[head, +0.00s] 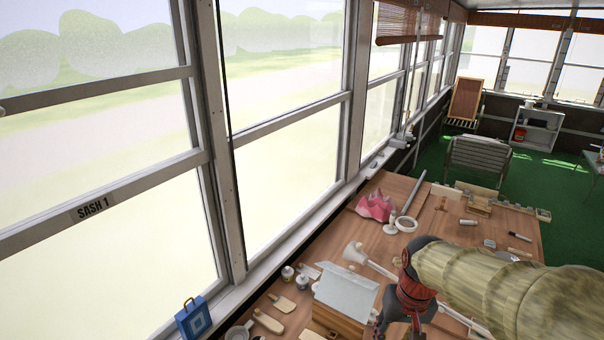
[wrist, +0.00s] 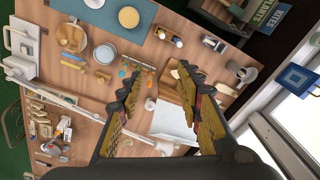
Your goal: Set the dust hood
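A pale grey, roof-shaped cover (head: 347,289) lies over a wooden box (head: 338,321) on the bench near the window; it may be the dust hood, but no label shows this. In the wrist view a pale sheet-like piece (wrist: 176,121), likely the same cover, and a wooden box edge (wrist: 174,92) show between and beyond my fingers. A white bell-shaped piece (head: 355,252) on a rod lies just behind the cover in the head view. My gripper (wrist: 160,82) is open, with nothing seen between its fingers.
The wooden bench (head: 440,235) carries a crumpled pink piece (head: 376,206), a white ring (head: 406,224), and several small tools and jars. A blue square-patterned bag (head: 193,318) stands by the sill. A slatted chair (head: 478,160) is beyond the bench. The bench's far middle has bare patches.

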